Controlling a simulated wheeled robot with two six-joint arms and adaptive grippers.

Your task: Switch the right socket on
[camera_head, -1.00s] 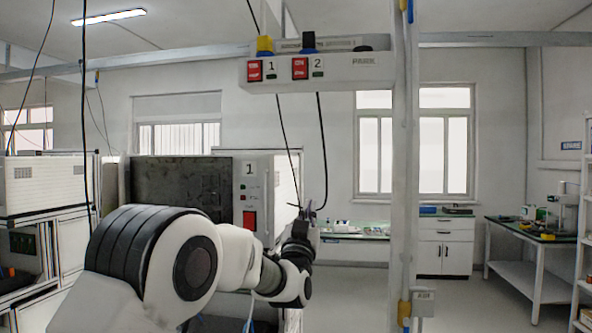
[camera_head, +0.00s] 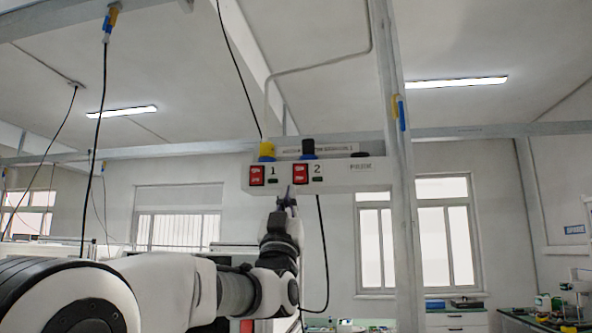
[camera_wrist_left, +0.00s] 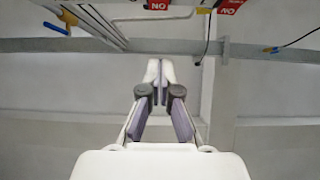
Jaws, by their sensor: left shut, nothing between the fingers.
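The socket bar (camera_head: 350,174) hangs overhead. The left socket, marked 1, has a red switch (camera_head: 256,175), and the right socket, marked 2, has a red switch (camera_head: 300,174). I cannot tell which way either rocker is pressed. My left gripper (camera_head: 287,197) is shut and empty, pointing up just below the bar, between the two switches in the head view. In the left wrist view the shut fingers (camera_wrist_left: 160,82) point towards the right socket's switch (camera_wrist_left: 157,5), which is cut off by the top edge. No contact shows. My right gripper is out of view.
A black plug (camera_head: 308,147) and a yellow plug (camera_head: 266,149) stand on top of the bar. A black cable (camera_head: 321,240) hangs down behind it. A grey post (camera_head: 400,190) stands at the bar's right end.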

